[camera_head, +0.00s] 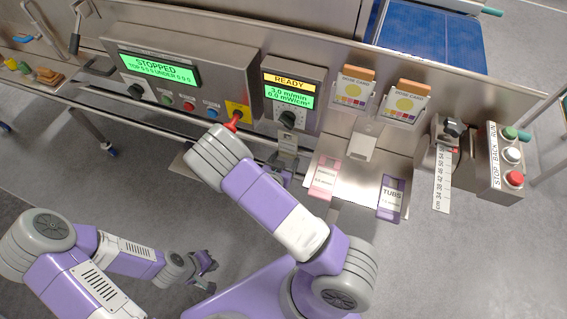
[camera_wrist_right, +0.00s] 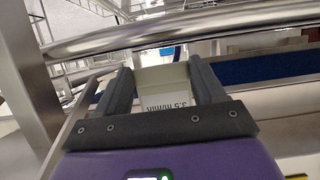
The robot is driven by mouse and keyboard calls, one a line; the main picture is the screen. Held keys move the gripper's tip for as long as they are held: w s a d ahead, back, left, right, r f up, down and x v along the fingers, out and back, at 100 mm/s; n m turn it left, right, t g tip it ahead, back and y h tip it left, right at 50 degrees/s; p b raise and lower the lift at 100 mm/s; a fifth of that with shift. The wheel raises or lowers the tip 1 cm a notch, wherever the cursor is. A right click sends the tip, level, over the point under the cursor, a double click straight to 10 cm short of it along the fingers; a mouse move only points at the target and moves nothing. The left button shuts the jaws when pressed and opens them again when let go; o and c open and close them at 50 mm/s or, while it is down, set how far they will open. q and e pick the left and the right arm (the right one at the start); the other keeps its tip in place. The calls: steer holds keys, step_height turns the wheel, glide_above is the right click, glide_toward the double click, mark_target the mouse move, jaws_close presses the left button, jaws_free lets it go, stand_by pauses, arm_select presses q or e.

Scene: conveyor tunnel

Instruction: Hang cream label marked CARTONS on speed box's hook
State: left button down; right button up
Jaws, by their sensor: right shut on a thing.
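The speed box (camera_head: 293,88) is a grey panel with a yellow READY strip, a green display and a black knob. My right gripper (camera_wrist_right: 163,82) is shut on a cream label (camera_wrist_right: 167,92), held between its two dark fingers. Upside-down print on the label looks like "3.5 m/min"; the word CARTONS is not readable.
A ruler (camera_head: 442,180) and a button box (camera_head: 500,160) stand further right. A metal rail (camera_wrist_right: 150,32) crosses the wrist view.

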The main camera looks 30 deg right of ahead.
steer(key=shift+w+d, duration=0.65)
steer(key=shift+d, duration=0.1)
steer(key=shift+f+b, duration=0.85)
steer(key=shift+f, duration=0.05)
steer(key=o, duration=1.6)
steer(key=p+v, duration=0.1)
steer(key=v, duration=0.6)
steer(key=shift+s+a+p, duration=0.25)
steer(key=shift+p, duration=0.05)
steer(key=shift+r, duration=0.1)
